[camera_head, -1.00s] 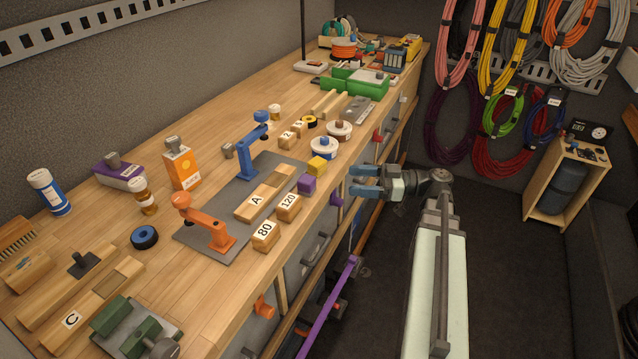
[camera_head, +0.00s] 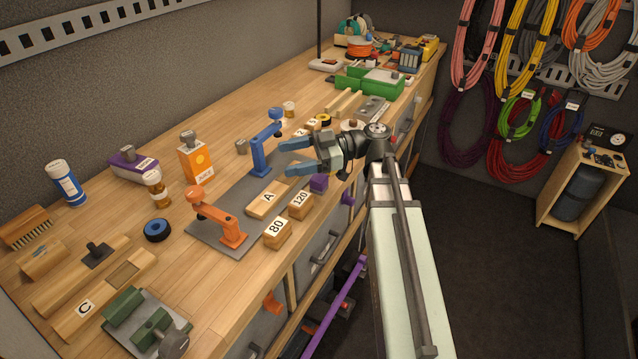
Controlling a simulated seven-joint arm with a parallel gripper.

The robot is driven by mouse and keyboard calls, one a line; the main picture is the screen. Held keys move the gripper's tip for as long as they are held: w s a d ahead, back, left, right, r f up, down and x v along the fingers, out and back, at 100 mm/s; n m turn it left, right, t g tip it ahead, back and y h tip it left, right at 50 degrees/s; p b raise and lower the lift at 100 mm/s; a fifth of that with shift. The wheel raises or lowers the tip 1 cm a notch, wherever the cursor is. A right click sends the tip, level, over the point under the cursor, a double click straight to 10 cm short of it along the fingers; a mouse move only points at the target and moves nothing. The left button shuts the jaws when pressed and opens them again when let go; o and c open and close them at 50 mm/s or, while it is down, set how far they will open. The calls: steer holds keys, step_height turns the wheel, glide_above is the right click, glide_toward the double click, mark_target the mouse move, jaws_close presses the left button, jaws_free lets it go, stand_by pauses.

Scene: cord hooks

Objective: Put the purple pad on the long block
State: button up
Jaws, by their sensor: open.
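A small purple block (camera_head: 319,183), the likeliest purple pad, sits near the bench's front edge, partly hidden under my gripper. My gripper (camera_head: 289,157) is open and empty, its blue fingers pointing left above the bench, just behind and above the purple block. The long wooden block marked A (camera_head: 265,203) lies on the grey plate (camera_head: 215,222), left of the purple block; its far end is partly covered by the gripper. Another long wooden block, marked C (camera_head: 100,300), lies at the front left. A purple box with a grey knob (camera_head: 131,165) stands at the back left.
Wooden blocks 120 (camera_head: 300,205) and 80 (camera_head: 277,233) stand along the front edge. A blue clamp (camera_head: 262,150) rises close left of my fingers, and an orange clamp (camera_head: 220,215) stands nearer. A green clamp (camera_head: 145,325) lies at the front left.

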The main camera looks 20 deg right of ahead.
steer(key=a+r+n+g+h, duration=0.1)
steer(key=a+r+h, duration=0.1)
steer(key=a, duration=0.4)
steer(key=m+h, duration=1.5)
steer(key=m, duration=0.7)
glide_above(319, 177)
steer(key=shift+t, duration=0.3)
steer(key=f, duration=0.4)
steer(key=shift+w+a+f, duration=0.1)
steer(key=shift+w+a, duration=0.15)
steer(key=shift+w, duration=0.05)
steer(key=m, duration=0.3)
steer(key=shift+s+d+m, duration=0.15)
steer(key=shift+d+m, duration=0.15)
steer(key=m, duration=0.3)
steer(key=shift+f+m, duration=0.25)
steer(key=shift+m, duration=0.05)
steer(key=shift+f, duration=3.55)
